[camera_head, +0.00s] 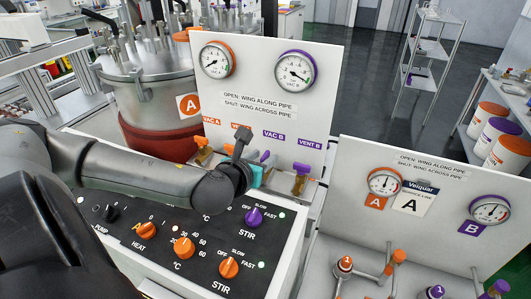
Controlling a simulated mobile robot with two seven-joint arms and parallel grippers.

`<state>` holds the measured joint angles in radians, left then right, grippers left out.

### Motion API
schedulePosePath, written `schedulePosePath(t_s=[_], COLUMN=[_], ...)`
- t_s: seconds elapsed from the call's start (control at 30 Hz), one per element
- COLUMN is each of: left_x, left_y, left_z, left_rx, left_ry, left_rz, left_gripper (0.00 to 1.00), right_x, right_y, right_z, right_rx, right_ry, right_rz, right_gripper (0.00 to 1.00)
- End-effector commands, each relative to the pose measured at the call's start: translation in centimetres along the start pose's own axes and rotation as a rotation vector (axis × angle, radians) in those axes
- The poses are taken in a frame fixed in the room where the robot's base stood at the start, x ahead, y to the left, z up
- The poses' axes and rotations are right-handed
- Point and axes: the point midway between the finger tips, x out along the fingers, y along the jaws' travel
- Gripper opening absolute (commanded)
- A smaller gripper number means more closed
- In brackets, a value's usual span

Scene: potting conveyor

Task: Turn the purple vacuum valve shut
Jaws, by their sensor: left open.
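The purple vacuum valve's wing (265,156) shows as a small purple piece below the VAC B label, just right of my left gripper. My left gripper (251,160) is open, at the end of the grey arm from the left, with a dark upright part and a teal part. It covers much of this valve's lower body. I cannot tell whether it touches the wing, or whether the wing lies along or across the pipe. My right gripper is not in view.
The purple VENT B valve (301,168) stands close to the right, and the orange VAC A valve (203,142) to the left. A knob panel (195,262) lies below my arm. A white gauge board (268,85) rises behind. A steel pot (145,90) stands behind at left.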

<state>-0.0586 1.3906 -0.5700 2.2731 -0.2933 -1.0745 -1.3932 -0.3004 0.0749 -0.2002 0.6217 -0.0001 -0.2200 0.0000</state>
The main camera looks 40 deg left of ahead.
Motion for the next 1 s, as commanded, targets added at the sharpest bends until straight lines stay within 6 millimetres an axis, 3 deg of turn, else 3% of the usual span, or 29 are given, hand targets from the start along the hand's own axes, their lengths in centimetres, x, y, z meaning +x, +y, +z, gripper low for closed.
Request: schedulePosePath(t_s=[0.37, 0.73, 1.0], left_x=[-0.1, -0.08, -0.08], left_y=[-0.13, -0.12, -0.12], left_z=[-0.16, -0.16, -0.15], left_rx=[0.0, -0.001, -0.001], left_ry=[0.0, 0.0, 0.0], left_rz=[-0.001, -0.001, -0.001], left_gripper=[0.44, 0.02, 0.0], right_x=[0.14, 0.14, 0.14], right_y=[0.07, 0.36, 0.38], right_z=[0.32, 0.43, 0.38], right_rx=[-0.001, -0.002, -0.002], right_ry=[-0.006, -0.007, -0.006], right_rz=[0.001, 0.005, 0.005], right_gripper=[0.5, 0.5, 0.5])
